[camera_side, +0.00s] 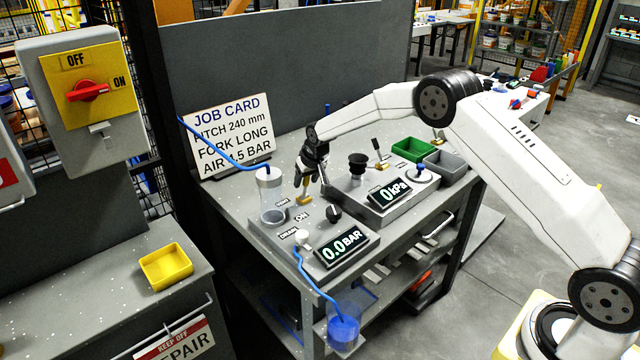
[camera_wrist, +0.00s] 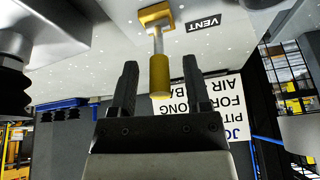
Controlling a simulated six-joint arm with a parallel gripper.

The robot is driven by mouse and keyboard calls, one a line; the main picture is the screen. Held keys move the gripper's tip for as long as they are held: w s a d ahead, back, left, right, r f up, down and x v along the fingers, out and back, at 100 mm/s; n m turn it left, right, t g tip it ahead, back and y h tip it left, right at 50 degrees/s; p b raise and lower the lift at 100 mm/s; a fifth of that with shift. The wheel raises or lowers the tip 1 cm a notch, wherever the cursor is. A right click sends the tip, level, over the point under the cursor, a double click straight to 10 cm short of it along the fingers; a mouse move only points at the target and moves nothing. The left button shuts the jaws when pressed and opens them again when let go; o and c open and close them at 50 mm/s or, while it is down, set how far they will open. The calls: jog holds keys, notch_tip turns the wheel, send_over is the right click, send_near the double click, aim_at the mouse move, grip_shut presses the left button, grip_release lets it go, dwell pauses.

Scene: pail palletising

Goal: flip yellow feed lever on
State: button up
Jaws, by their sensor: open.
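A yellow-gripped lever (camera_wrist: 159,74) on a thin metal stem rises from a yellow base block (camera_wrist: 155,14) in the wrist view, beside a label reading VENT (camera_wrist: 203,23). I cannot tell whether this is the feed lever. My gripper (camera_wrist: 160,66) is open, with one black finger on each side of the lever's grip and a gap to both. In the side view my gripper (camera_side: 312,178) points down over the grey panel box, and a yellow lever part (camera_side: 304,198) shows just below it, partly hidden by the fingers.
A clear cylinder (camera_side: 271,197) with a blue hose stands left of my gripper. A black knob (camera_side: 333,213), a 0.0 BAR display (camera_side: 342,247), a black cup (camera_side: 357,163) and a 0 kPa display (camera_side: 389,194) are close by. The job card (camera_side: 230,135) stands behind.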

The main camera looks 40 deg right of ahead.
jog(key=shift+c, duration=0.2)
grip_shut()
dwell(1.3)
